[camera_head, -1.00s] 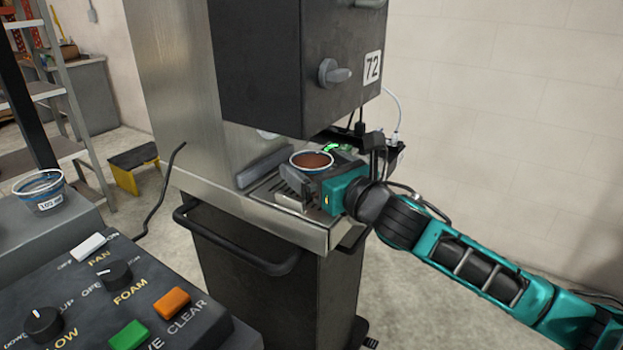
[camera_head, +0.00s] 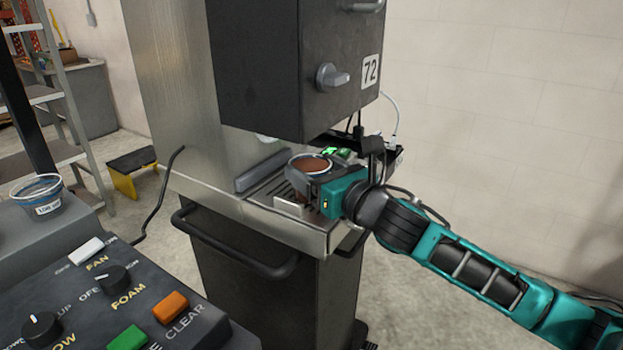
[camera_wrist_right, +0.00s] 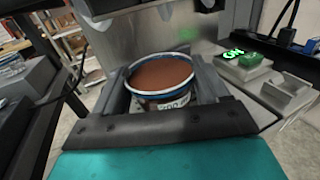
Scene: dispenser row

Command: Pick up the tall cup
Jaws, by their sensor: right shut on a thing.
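A cup (camera_head: 310,164) with a white and blue rim, full of brown liquid, is at the drip tray under the dispenser marked 72. My right gripper (camera_head: 305,182) is shut on this cup, with one finger on each side of it. In the right wrist view the cup (camera_wrist_right: 161,74) sits between the two fingers (camera_wrist_right: 165,95), and part of its label shows below the rim. Its lower part is hidden by the gripper. I cannot tell whether its base touches the tray. My left gripper is not in view.
The drip tray (camera_head: 262,193) has a raised metal edge. The black dispenser body (camera_head: 290,70) with a grey knob (camera_head: 332,76) hangs close above. A clear blue-banded cup (camera_head: 38,196) stands at left behind a control panel (camera_head: 120,300). A green lit switch (camera_wrist_right: 232,54) is right of the cup.

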